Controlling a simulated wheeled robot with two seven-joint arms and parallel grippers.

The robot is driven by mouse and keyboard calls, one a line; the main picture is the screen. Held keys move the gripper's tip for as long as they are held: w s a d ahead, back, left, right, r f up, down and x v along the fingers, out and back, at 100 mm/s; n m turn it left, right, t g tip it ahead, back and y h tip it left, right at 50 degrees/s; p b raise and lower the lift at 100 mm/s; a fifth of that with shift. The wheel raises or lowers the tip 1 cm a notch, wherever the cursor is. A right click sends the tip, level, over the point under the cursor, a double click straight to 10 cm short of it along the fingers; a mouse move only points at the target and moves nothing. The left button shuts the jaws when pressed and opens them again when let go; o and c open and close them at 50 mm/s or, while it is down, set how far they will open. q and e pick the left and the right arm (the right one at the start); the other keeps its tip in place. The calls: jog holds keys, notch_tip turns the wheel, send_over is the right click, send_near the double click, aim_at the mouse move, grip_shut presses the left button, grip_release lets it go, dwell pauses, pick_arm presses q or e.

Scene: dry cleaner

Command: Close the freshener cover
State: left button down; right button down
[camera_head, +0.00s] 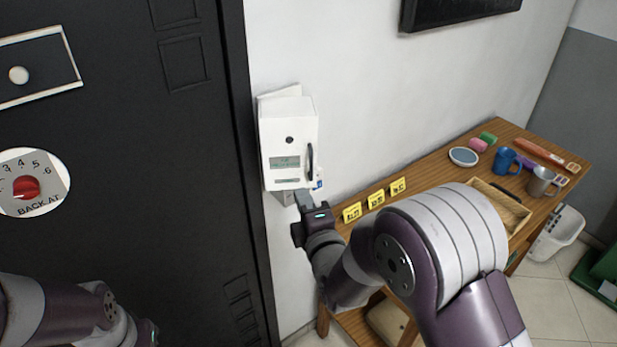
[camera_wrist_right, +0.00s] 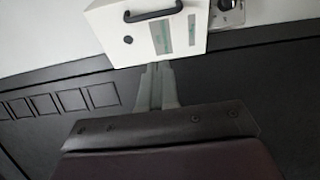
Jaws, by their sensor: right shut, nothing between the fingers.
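The white freshener (camera_head: 288,150) is mounted on the wall just right of the dark cabinet. Its front cover has a black handle, a dark round spot and a green label. The box stands out from a pale plate behind it; I cannot tell if the cover is fully shut. My right gripper (camera_head: 306,196) is shut and empty just below the freshener's lower edge. In the right wrist view, the shut fingers (camera_wrist_right: 156,80) point at the freshener (camera_wrist_right: 150,35), close to its edge; contact is unclear. My left gripper (camera_head: 148,332) is barely visible at the bottom left.
A black cabinet (camera_head: 130,130) with a red dial (camera_head: 27,188) fills the left. A wooden table (camera_head: 440,175) on the right holds yellow price cards (camera_head: 376,199), a blue mug (camera_head: 505,160), a grey mug (camera_head: 541,181) and a tray. A white bin (camera_head: 556,236) stands beyond it.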

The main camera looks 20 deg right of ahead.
aim_at(311, 170)
jog(key=w+d, duration=0.1)
jog(key=w, duration=0.1)
jog(key=w+d+p, duration=0.1)
jog(key=w, duration=0.1)
jog(key=w+d+p, duration=0.1)
jog(key=w, duration=0.1)
jog(key=shift+f, duration=0.1)
jog(key=shift+d+f, duration=0.1)
jog(key=shift+d, duration=0.2)
jog(key=shift+w+d+b, duration=0.2)
jog(key=shift+d+b, duration=0.1)
jog(key=shift+d, duration=0.05)
jog(key=w+d+b, duration=0.5)
jog(key=d+b, duration=0.2)
jog(key=shift+w, duration=0.4)
dwell(0.4)
